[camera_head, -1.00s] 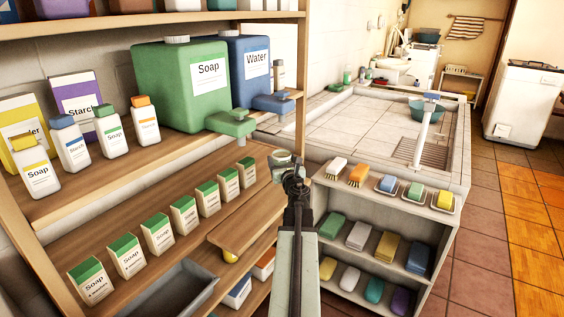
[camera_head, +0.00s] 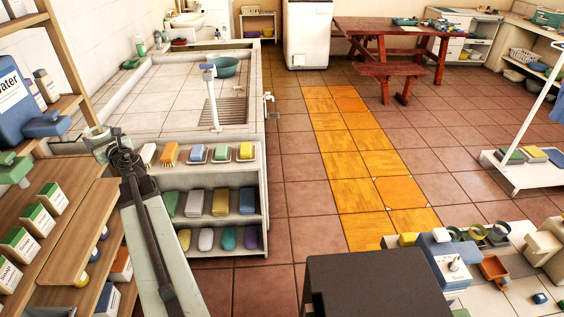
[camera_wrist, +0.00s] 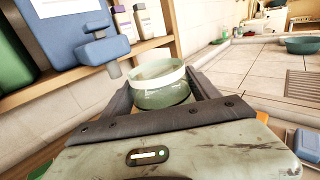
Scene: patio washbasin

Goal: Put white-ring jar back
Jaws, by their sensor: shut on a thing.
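The white-ring jar (camera_wrist: 160,88) is a pale green glass jar with a white band around its upper part. In the wrist view it sits between the two dark fingers of my gripper (camera_wrist: 160,100), which is shut on it. In the head view the jar (camera_head: 97,138) shows small at the left, at the end of my gripper (camera_head: 112,150). It is held upright in the air near the wooden shelf (camera_head: 68,100) and the basin's near left corner. The jar's lower part is partly hidden by my gripper in the wrist view.
A blue Water jug (camera_wrist: 72,30) stands on the shelf close by. Soap bars and brushes lie on the grey rack (camera_head: 205,170) under the tiled basin (camera_head: 150,95). A low surface with tape rolls (camera_head: 480,240) is at the lower right. The tiled floor between is open.

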